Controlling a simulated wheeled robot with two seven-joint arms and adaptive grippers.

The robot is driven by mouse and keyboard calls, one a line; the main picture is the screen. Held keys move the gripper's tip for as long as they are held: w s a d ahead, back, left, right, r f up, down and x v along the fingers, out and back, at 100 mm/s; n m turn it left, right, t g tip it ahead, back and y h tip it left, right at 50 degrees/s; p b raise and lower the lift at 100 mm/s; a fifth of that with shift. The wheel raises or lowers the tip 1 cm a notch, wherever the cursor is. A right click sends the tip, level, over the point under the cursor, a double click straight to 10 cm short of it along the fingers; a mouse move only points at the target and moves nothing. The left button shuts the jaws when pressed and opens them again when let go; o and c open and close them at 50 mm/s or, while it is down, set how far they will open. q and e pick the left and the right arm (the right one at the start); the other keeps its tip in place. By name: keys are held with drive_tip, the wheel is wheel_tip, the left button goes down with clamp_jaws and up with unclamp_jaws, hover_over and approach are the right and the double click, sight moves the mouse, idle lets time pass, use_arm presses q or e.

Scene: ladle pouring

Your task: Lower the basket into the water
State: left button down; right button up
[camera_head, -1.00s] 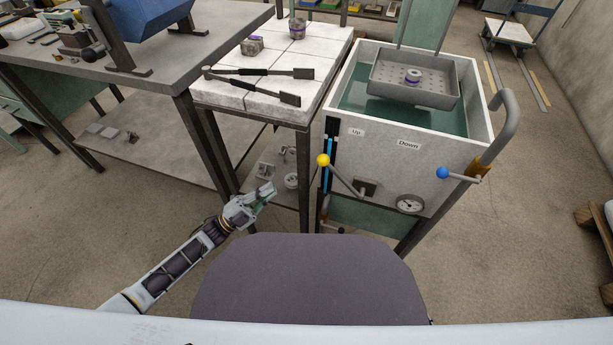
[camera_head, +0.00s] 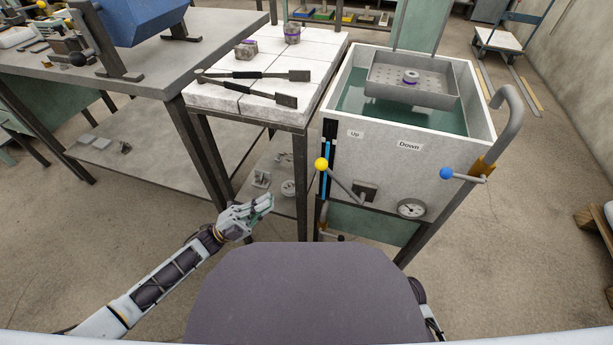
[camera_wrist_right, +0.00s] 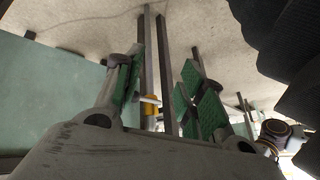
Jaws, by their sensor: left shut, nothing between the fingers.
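The perforated grey basket (camera_head: 385,77) hangs at the top of the grey tank (camera_head: 395,150), with a small ring-shaped part (camera_head: 411,77) in it. Green water (camera_head: 356,102) shows around it; whether its underside touches the water is unclear. The tank front has "Up" and "Down" labels, a lever with a yellow knob (camera_head: 321,164) near "Up", and a blue knob (camera_head: 446,173) at the right. My left gripper (camera_head: 268,203) is shut and empty, left of and below the yellow knob. My right gripper (camera_wrist_right: 163,78) is open in the wrist view, with nothing between its green-padded fingers.
A white-topped table (camera_head: 312,62) with tongs (camera_head: 265,87) stands left of the tank. A grey workbench (camera_head: 180,62) is further left. A bent pipe handle (camera_head: 510,125) rises at the tank's right. A gauge (camera_head: 410,208) sits on the tank front. Open floor lies right of it.

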use_arm(q)
drive_tip(key=shift+d, duration=0.15)
drive_tip(key=b, duration=0.2)
approach(320, 168)
drive_tip(key=x, duration=0.4)
drive_tip(key=shift+b+x, duration=0.35)
drive_tip(key=shift+x, duration=0.45)
drive_tip(key=shift+w+d, duration=0.1)
drive_tip(key=shift+d, duration=0.1)
use_arm(e)
drive_tip(key=shift+t+y, duration=0.3)
drive_tip(key=f, duration=0.4)
drive_tip(key=shift+a, duration=0.3)
drive_tip(key=shift+w+r, duration=0.2)
drive_tip(key=shift+w, duration=0.1)
use_arm(q)
drive_tip(key=shift+r, duration=0.2)
use_arm(e)
drive_tip(key=shift+s+r, duration=0.15)
use_arm(q)
drive_tip(key=shift+d+r+g+p, duration=0.2)
drive_tip(key=shift+r+g+p, duration=0.1)
drive_tip(key=shift+p, duration=0.3)
use_arm(e)
drive_tip(key=shift+s+d+r, duration=0.15)
drive_tip(key=shift+s+r, duration=0.05)
drive_tip(key=shift+s, duration=0.1)
